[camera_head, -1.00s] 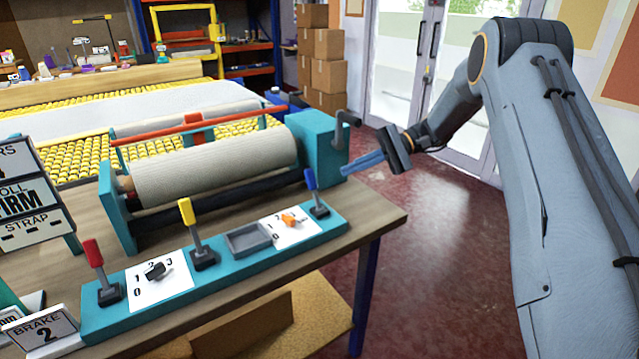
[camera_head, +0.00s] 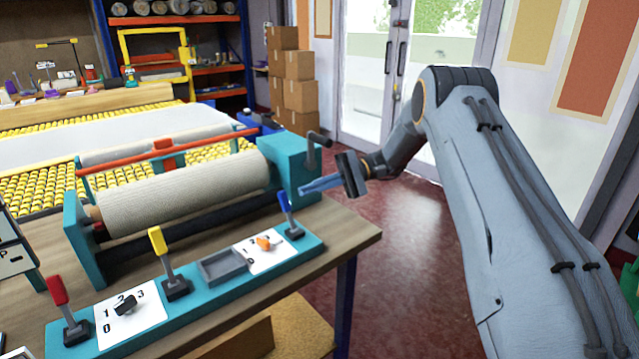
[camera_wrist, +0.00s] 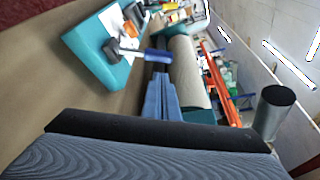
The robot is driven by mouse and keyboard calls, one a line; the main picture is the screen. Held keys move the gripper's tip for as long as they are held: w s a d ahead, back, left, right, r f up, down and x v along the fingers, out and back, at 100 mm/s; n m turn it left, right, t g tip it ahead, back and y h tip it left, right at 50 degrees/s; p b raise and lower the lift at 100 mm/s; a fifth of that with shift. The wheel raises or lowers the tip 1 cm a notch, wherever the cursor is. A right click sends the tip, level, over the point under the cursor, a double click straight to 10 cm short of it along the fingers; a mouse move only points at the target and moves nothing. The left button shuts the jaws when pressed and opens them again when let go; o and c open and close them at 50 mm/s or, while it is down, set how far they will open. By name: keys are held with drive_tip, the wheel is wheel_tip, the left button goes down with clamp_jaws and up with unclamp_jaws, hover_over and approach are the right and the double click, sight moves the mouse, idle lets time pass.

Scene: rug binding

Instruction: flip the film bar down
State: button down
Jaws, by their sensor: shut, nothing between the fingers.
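The film bar appears to be the orange-red bar (camera_head: 165,152) with a raised block at its middle. It spans the teal machine above and behind the beige roll (camera_head: 185,190), and also shows in the wrist view (camera_wrist: 218,88). My gripper (camera_head: 303,189) is shut and empty at the machine's right end, beyond the blue lever (camera_head: 285,205) and below the dark crank (camera_head: 318,140). It is well apart from the bar. In the wrist view my closed blue fingers (camera_wrist: 160,90) point toward the roll and the blue lever (camera_wrist: 157,55).
A teal control panel (camera_head: 215,292) with red (camera_head: 60,295), yellow (camera_head: 160,245) and blue levers, two dials and a grey tray lies along the table's front. A dark cylinder (camera_wrist: 272,110) stands close on the right in the wrist view. Open red floor (camera_head: 420,240) lies right of the table.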

sight(284, 202)
drive_tip(key=shift+p+x, duration=0.6)
drive_tip(key=shift+x, duration=2)
